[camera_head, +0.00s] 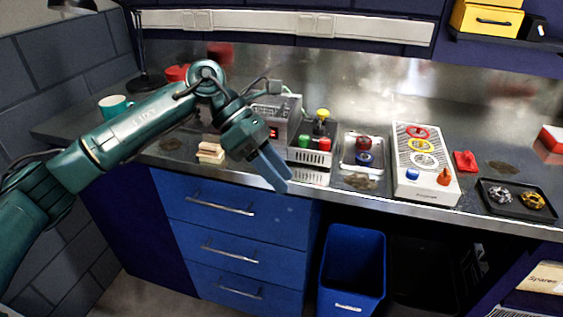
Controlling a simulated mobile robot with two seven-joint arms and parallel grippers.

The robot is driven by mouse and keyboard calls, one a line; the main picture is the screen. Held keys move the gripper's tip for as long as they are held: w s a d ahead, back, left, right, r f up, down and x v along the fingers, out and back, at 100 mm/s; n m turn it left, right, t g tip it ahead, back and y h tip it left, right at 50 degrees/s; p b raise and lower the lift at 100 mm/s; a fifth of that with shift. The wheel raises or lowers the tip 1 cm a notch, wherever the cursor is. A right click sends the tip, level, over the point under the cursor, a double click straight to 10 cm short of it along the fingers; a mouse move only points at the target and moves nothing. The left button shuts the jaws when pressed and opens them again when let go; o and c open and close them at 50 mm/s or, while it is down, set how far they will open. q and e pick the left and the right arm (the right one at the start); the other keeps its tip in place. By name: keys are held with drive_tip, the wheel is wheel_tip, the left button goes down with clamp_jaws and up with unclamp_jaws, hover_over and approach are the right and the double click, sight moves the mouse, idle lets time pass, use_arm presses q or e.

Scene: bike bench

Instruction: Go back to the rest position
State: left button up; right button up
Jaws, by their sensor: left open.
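My left gripper (274,168) hangs over the front edge of the metal bench (330,198), in front of the blue drawers. Its jaws are open, seen nearly edge-on, with nothing visible between them. My left arm comes in from the left and bends at a raised elbow above the bench. My right gripper does not show.
On the bench stand a teal mug (113,107), a small stacked block (210,153), a grey device with a red display (277,122), a metal tray (362,155), a white panel with coloured rings (425,165) and a black tray (516,199). A blue bin (352,268) stands below.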

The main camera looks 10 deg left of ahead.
use_arm(q)
drive_tip(key=s+d+r+n+t+h+p, duration=0.1)
drive_tip(key=s+d+n+t+h, duration=0.15)
drive_tip(key=d+n+h, duration=0.35)
drive_tip(key=s+d+r+n+t+h+p, duration=0.1)
drive_tip(key=s+d+n+t+h+p, duration=0.15)
drive_tip(key=d+n+h, duration=0.4)
drive_tip(key=w+a+f+n+t+y+p, duration=0.1)
drive_tip(key=a+f+n+t+y, duration=0.5)
drive_tip(key=n, duration=0.7)
drive_tip(key=w+a+f+n+t+y, duration=0.1)
drive_tip(key=a+f+n+t+y, duration=0.35)
drive_tip(key=n+t, duration=0.65)
drive_tip(key=s+a+f+n+g+y, duration=0.3)
drive_tip(key=s+f+n+g, duration=0.1)
drive_tip(key=s+f+n, duration=0.2)
drive_tip(key=s+a+f+n+g+y+p, duration=0.1)
drive_tip(key=s+a+f+n+g+y, duration=0.2)
drive_tip(key=s+f+n, duration=0.3)
wheel_tip(320, 180, down, 4)
drive_tip(key=shift+s+a+f+g+y, duration=0.15)
drive_tip(key=shift+s+a+g+y, duration=0.2)
drive_tip(key=shift+s+g+y, duration=0.55)
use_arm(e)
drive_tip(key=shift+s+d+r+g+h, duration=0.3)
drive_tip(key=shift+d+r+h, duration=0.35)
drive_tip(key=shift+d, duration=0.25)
